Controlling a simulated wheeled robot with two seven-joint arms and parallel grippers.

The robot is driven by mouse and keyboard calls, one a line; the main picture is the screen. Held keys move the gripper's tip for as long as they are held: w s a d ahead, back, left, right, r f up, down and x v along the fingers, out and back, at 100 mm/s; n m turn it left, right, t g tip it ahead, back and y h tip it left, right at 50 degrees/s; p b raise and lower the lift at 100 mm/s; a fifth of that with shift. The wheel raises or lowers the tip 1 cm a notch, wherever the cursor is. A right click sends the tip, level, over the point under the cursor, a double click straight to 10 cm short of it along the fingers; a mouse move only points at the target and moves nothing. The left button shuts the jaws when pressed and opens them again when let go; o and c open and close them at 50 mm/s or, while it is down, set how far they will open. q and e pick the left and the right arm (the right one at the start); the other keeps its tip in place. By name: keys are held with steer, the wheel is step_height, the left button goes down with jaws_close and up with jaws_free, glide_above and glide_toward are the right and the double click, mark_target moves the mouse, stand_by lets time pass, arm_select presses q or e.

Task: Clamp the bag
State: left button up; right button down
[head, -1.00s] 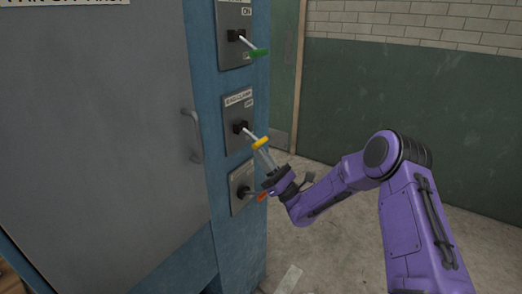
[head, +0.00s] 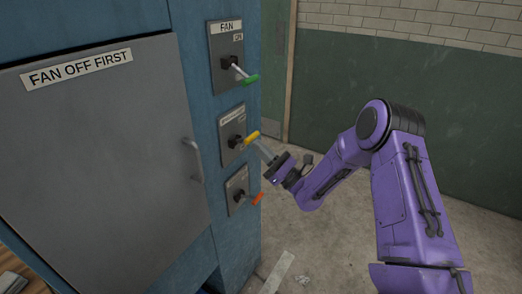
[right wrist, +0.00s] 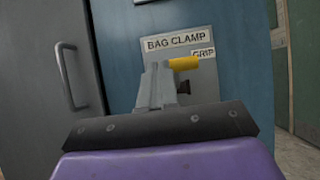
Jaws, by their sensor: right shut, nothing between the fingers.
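The bag clamp lever has a yellow handle (head: 251,137) on the middle grey plate of the blue cabinet. It points out to the right, about level with its black pivot or slightly above it. In the right wrist view, the yellow handle (right wrist: 184,63) sits by the "BAG CLAMP" label (right wrist: 174,41) and just under the word "GRIP". My right gripper (head: 262,149) is shut and empty, its fingertips just below and right of the handle. Whether they touch it I cannot tell. In the right wrist view, the fingers (right wrist: 157,88) hide part of the plate. My left gripper is not in view.
Above is the "FAN" plate, its green-handled lever (head: 250,78) slanting down. Below is a plate with an orange-red lever (head: 257,199). A grey door (head: 110,150) labelled "FAN OFF FIRST" is at left, its handle (head: 193,158) near the plates. Floor at right is open.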

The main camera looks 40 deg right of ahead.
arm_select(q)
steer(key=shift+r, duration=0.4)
arm_select(e)
steer(key=shift+w+r, duration=0.1)
steer(key=shift+r, duration=0.3)
steer(key=shift+r, duration=0.15)
arm_select(q)
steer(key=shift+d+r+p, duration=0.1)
steer(key=shift+p, duration=0.2)
